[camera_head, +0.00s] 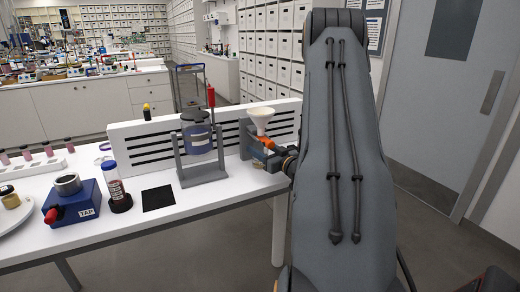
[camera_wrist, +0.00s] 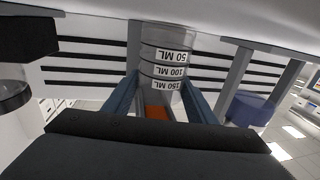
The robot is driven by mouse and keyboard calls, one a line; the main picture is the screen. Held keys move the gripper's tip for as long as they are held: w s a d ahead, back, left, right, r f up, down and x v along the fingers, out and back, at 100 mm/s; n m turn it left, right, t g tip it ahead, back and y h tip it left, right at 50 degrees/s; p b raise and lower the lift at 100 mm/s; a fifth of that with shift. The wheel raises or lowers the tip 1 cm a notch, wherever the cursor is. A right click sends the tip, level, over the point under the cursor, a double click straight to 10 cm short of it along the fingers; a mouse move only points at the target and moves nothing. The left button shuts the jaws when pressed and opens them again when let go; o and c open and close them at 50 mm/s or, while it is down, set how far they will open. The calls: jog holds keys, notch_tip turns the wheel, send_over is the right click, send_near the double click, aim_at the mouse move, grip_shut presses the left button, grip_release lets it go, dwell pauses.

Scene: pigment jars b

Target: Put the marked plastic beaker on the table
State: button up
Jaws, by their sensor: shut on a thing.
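The marked plastic beaker (camera_wrist: 160,36) is clear, with white labels reading 50 ML, 100 ML and 150 ML. In the wrist view it stands between the two blue-grey fingers of my gripper (camera_wrist: 160,82), which is shut on it. An orange patch shows between the fingers. In the head view my gripper (camera_head: 266,154) is at the right end of the white table (camera_head: 135,180), below a white funnel (camera_head: 261,117). My arm and gripper largely hide the beaker there. I cannot tell whether the beaker touches the tabletop.
A stand holding a blue-grey jar (camera_head: 198,137) is just left of my gripper. A slotted white panel (camera_head: 125,138) runs behind. A black square (camera_head: 158,198), a capped tube (camera_head: 113,178) and a blue box (camera_head: 80,208) stand farther left.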

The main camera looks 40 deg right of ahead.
jog(key=shift+f, duration=0.15)
jog(key=o, duration=1.1)
jog(key=shift+o, duration=0.2)
jog(key=shift+r, duration=0.25)
jog(key=s, duration=0.4)
jog(key=s+b, duration=0.1)
jog(key=s, duration=0.3)
jog(key=s+b, duration=0.1)
jog(key=s, duration=0.3)
jog(key=shift+a, duration=0.25)
